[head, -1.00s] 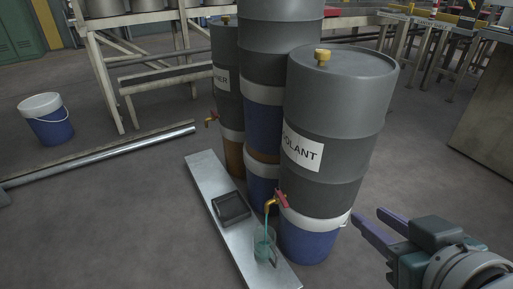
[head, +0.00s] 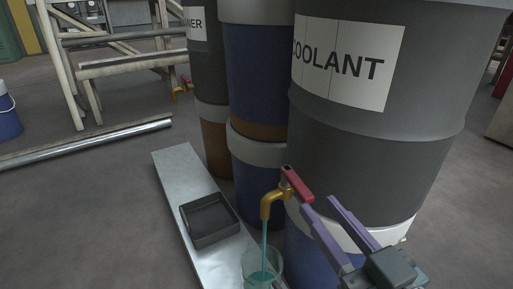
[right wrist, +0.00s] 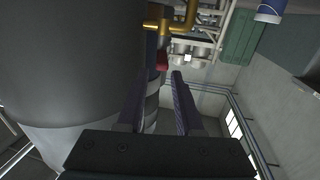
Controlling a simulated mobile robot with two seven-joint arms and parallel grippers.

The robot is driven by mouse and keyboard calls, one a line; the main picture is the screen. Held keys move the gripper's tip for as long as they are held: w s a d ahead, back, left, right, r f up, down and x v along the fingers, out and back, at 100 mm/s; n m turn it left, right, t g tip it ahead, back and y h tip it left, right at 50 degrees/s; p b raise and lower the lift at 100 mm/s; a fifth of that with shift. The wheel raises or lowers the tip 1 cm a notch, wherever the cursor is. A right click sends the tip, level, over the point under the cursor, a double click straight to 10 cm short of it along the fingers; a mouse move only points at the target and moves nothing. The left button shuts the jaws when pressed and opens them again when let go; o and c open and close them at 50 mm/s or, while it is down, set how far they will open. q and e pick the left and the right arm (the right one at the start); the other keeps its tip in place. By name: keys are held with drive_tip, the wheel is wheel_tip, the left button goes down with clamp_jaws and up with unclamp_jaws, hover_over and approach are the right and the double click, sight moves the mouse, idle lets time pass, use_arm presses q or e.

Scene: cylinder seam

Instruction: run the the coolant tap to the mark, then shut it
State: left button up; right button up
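The grey drum labelled COOLANT (head: 385,140) stands at the right of the head view. Its brass tap (head: 268,204) has a red handle (head: 298,184), and a thin teal stream (head: 264,245) runs from the spout into a clear jug (head: 249,263). Teal liquid shows in the jug's lower part; the jug is cut off by the frame's bottom edge, and I cannot make out a mark. My right gripper (head: 318,203) is open and empty, its purple fingers just below and right of the handle. In the right wrist view the red handle (right wrist: 162,61) shows ahead between the fingers. My left gripper is not in view.
A metal plank (head: 180,168) carries a black tray (head: 210,222) beside the jug. Other drums (head: 262,80) stand close behind and left, one with its own tap (head: 183,91). A metal pipe (head: 100,140) lies on the floor, with open floor at left.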

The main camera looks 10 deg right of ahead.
sight(293, 175)
drive_tip(key=shift+w+a+f, duration=0.1)
drive_tip(key=shift+w, duration=0.2)
drive_tip(key=w+b, duration=0.1)
drive_tip(key=w, duration=0.1)
drive_tip(key=w+a+b, duration=0.1)
drive_tip(key=w+b, duration=0.1)
drive_tip(key=w, duration=0.1)
drive_tip(key=w+b, duration=0.1)
drive_tip(key=w, duration=0.2)
drive_tip(key=shift+w+a+b, duration=0.25)
drive_tip(key=shift+a+b, duration=0.05)
drive_tip(key=shift+b, duration=0.05)
drive_tip(key=shift+c, duration=0.3)
clamp_jaws()
idle(0.4)
